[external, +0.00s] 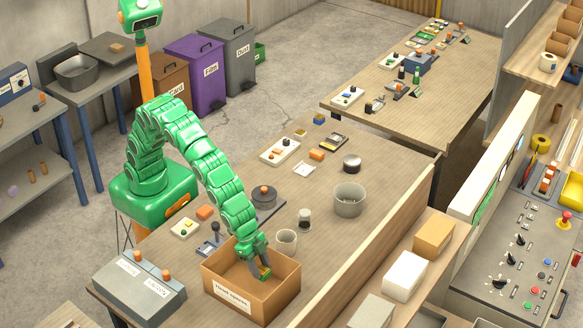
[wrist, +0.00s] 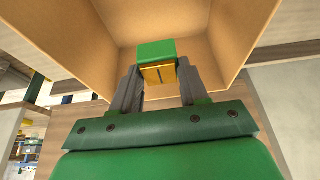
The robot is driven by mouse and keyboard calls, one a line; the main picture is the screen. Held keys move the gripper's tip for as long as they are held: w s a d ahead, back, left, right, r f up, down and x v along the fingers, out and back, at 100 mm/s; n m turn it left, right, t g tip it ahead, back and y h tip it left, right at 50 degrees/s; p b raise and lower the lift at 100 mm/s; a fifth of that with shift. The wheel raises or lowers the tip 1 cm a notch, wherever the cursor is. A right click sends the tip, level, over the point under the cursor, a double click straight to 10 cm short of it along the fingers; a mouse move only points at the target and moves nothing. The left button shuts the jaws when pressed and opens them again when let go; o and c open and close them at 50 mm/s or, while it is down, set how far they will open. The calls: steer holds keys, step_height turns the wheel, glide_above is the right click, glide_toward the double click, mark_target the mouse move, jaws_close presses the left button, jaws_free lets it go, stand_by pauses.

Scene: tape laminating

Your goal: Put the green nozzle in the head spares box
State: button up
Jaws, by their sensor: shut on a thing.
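The head spares box (external: 231,296) is an open cardboard box with a white label on its front, near the front edge of the table. My gripper (external: 263,273) reaches down into the box from above. It is shut on the green nozzle (wrist: 156,51), a small piece with a green end and a yellow-brown part between the fingers. In the wrist view my gripper (wrist: 157,82) points into the box, and the box walls (wrist: 232,35) surround the nozzle. I cannot tell whether the nozzle touches the box floor.
A grey two-button unit (external: 139,285) is left of the box. A shelf with cartons (external: 404,275) runs along the right.

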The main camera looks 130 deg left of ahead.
steer(key=shift+f, duration=5.45)
steer(key=o, duration=1.2)
steer(key=shift+f, duration=0.1)
